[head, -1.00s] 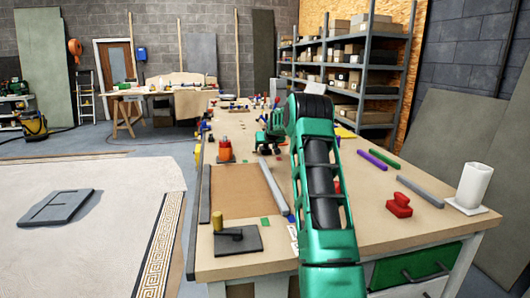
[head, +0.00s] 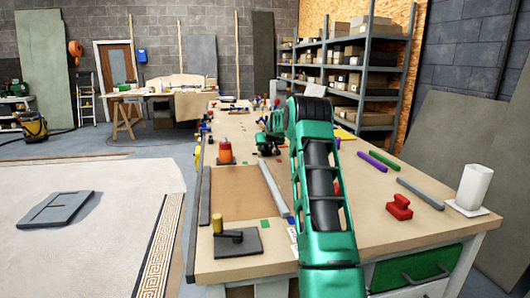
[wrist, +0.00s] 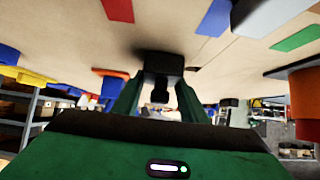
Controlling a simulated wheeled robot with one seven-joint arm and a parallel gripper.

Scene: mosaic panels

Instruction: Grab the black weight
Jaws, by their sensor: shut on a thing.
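The black weight (wrist: 163,62) is a dark block at the upper middle of the wrist view, with a narrower dark part between my fingers. My gripper (wrist: 160,84) has green fingers, one on each side of that narrow part, and is shut on the weight. The wrist view has the tabletop across its top, and a dark shadow lies beside the weight. I cannot tell whether the weight touches the table. In the head view my gripper (head: 268,142) is small and far along the workbench, partly behind my green arm, and the weight is hard to make out there.
The workbench (head: 340,235) holds an orange-red jar (head: 225,152), a dark plate with a yellow knob (head: 236,241), a red weight-like piece (head: 399,208), a white cup (head: 473,187) and coloured bars. Several small coloured pieces lie around the gripper.

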